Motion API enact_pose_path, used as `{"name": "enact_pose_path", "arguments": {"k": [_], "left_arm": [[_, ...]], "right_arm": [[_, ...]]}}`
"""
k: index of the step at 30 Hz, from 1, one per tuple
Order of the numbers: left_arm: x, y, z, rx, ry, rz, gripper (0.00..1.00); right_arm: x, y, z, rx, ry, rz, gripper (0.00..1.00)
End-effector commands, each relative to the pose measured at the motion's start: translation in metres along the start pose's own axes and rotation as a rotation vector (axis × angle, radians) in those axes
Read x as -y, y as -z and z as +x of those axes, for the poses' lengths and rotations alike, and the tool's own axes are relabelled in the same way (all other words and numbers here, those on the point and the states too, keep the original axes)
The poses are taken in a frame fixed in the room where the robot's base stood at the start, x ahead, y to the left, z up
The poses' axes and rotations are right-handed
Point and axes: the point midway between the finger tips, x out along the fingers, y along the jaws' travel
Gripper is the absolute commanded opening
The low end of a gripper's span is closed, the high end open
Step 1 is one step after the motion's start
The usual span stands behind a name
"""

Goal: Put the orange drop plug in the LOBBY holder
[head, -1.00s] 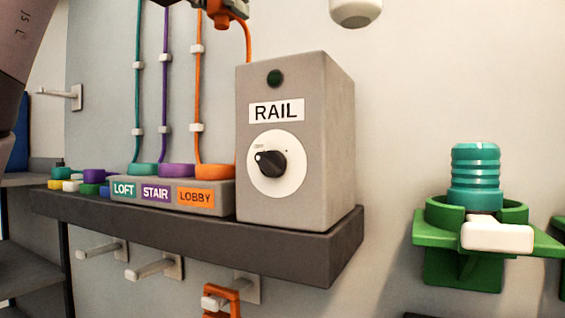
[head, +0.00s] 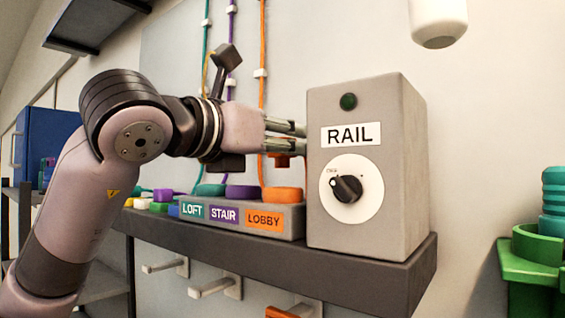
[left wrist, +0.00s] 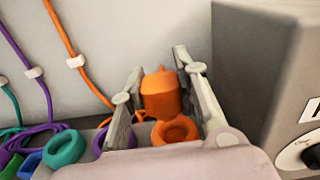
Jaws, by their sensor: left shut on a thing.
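My left gripper (head: 299,138) is shut on the orange drop plug (head: 284,146), just left of the RAIL box. In the left wrist view the plug (left wrist: 162,95) sits between the two fingers (left wrist: 160,80). The LOBBY holder is the orange ring (head: 283,195) above the orange LOBBY label (head: 264,221). The plug is above this ring with a visible gap in the head view. In the left wrist view the ring (left wrist: 175,130) appears just below the plug. Part of the plug is hidden by the fingers in the head view. My right gripper is not in view.
The grey RAIL box (head: 385,120) stands close right of the fingers. The purple STAIR ring (head: 243,192) and teal LOFT ring (head: 210,190) are left of the LOBBY ring. Cords run up the wall behind.

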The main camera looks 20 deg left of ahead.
Motion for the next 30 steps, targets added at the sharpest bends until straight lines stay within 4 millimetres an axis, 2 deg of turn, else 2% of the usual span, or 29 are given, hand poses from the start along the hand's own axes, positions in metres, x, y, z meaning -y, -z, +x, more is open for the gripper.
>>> {"name": "enact_pose_path", "arguments": {"k": [7,16,24,25,30], "left_arm": [[-0.001,0.032,0.000,-0.001,0.001,0.002,0.00],[0.000,0.035,0.000,0.000,0.001,0.000,0.00],[0.000,0.042,0.000,0.000,0.001,0.001,0.00],[0.000,0.040,0.000,0.000,0.001,0.001,0.30],[0.000,0.040,0.000,0.000,0.001,0.001,0.42]], "right_arm": [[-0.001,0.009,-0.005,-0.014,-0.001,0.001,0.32],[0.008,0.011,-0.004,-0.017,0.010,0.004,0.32],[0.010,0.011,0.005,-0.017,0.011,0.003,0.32],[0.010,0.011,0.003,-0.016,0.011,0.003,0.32],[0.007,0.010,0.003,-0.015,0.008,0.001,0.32]]}}
